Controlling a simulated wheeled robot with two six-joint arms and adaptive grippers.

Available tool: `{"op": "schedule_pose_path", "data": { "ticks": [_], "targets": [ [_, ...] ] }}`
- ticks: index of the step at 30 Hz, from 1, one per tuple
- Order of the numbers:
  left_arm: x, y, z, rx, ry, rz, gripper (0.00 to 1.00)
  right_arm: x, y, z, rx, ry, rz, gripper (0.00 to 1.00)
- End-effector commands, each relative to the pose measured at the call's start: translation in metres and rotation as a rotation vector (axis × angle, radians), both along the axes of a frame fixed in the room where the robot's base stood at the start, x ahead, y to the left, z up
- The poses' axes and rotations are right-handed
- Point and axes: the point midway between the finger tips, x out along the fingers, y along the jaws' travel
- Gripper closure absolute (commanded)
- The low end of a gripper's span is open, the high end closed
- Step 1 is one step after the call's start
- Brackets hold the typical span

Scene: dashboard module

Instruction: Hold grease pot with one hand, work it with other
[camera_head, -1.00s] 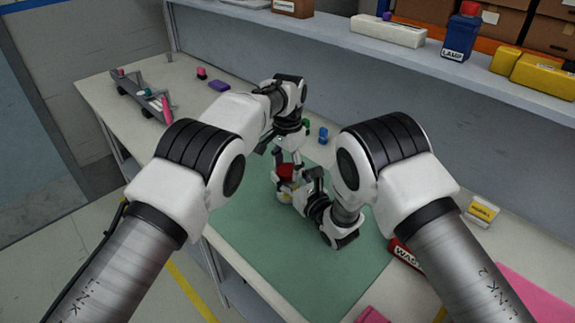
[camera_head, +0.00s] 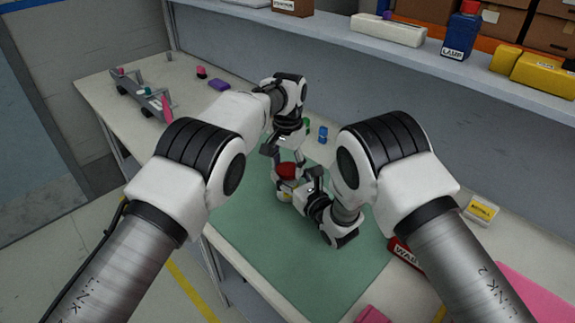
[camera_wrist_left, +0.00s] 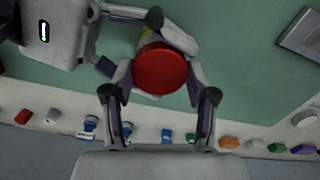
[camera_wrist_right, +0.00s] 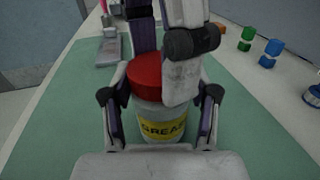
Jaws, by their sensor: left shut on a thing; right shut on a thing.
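The grease pot is a pale pot with a yellow "GREASE" label (camera_wrist_right: 163,130) and a red lid (camera_wrist_right: 146,76). It is over the green mat (camera_head: 320,275). My right gripper (camera_wrist_right: 158,118) is shut on the pot's body from the side. My left gripper (camera_wrist_left: 159,76) is shut on the red lid (camera_wrist_left: 160,70) from above, with a finger on either side. In the head view the red lid (camera_head: 286,171) shows between the two grippers, and the pot's body is mostly hidden. The lid looks slightly tilted in the right wrist view; I cannot tell whether it is loose.
A small blue bottle (camera_head: 323,135) and a green one (camera_head: 306,123) stand behind the mat. A dark rack (camera_head: 140,95) is at the far left. A red labelled box (camera_head: 404,254) lies at the mat's right edge. A loaded shelf (camera_head: 420,65) runs along the back. The front mat is clear.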

Motion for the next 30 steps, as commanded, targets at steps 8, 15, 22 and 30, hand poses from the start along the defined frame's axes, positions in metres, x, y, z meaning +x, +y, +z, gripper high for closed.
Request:
{"op": "schedule_pose_path", "data": {
  "ticks": [8,15,22,30],
  "targets": [
    [0.001,0.0,0.01,-0.001,-0.002,0.0,0.85,0.0,0.0,-0.001,-0.001,0.002,0.0,1.0],
    [0.0,0.0,0.018,0.0,0.0,0.0,0.85,0.0,0.0,-0.001,-0.001,0.002,0.0,1.0],
    [0.0,0.0,0.021,0.0,0.0,0.0,0.85,0.0,0.0,-0.001,0.0,0.002,0.0,1.0],
    [0.001,0.0,0.033,-0.001,-0.003,0.0,0.85,0.0,0.0,-0.001,-0.001,0.002,0.0,1.0]
  ]
}}
